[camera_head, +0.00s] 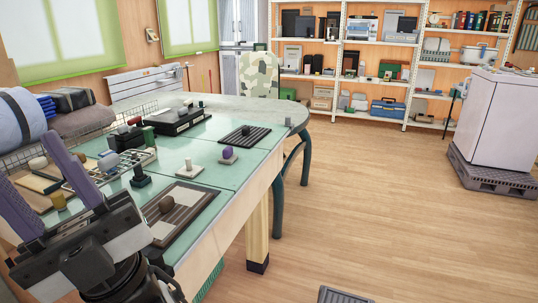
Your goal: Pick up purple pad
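A small pad with a rounded purple knob (228,154) sits on the green table top (205,148), right of the table's middle and near its right edge. Its base looks pale mauve. It is the only purple item I can make out on the table. My gripper (36,172) is at the lower left, close to the camera. Its two purple fingers are spread apart, with nothing visible held between them. It is well to the left of the purple pad and apart from it.
A white pad (189,170) with a knob, a dark striped board (244,137) and a brown striped board (185,211) lie around it. A black box (178,122) and wire racks stand farther left. The wooden floor (360,210) right of the table is mostly clear.

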